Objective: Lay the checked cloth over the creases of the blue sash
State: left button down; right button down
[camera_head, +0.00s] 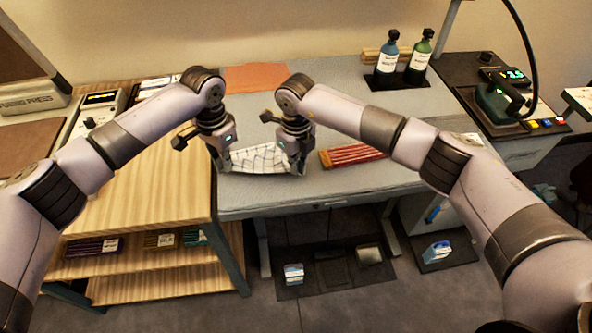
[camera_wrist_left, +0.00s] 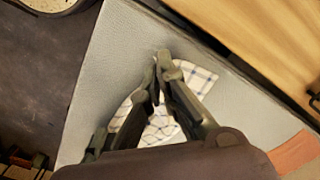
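The checked cloth (camera_head: 259,159), white with dark lines, stretches between my two grippers near the front left of the table. It also shows in the left wrist view (camera_wrist_left: 199,79), on both sides of the fingers. My left gripper (camera_head: 224,166) is at the cloth's left end; in the left wrist view its fingers (camera_wrist_left: 161,60) come together at the tips, shut on the cloth. My right gripper (camera_head: 299,170) is at the cloth's right end and appears shut on it, though its fingertips are small. I cannot make out the blue sash in either view.
A red striped bundle (camera_head: 352,155) lies right of my right gripper. An orange cloth (camera_head: 257,78) lies at the back. Blue (camera_head: 387,58) and green (camera_head: 419,58) bottles stand at the back right. A wooden shelf unit (camera_head: 160,180) adjoins on the left. The table's front right is clear.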

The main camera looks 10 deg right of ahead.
notch_tip(320, 180, up, 4)
jog(key=shift+f, duration=0.1)
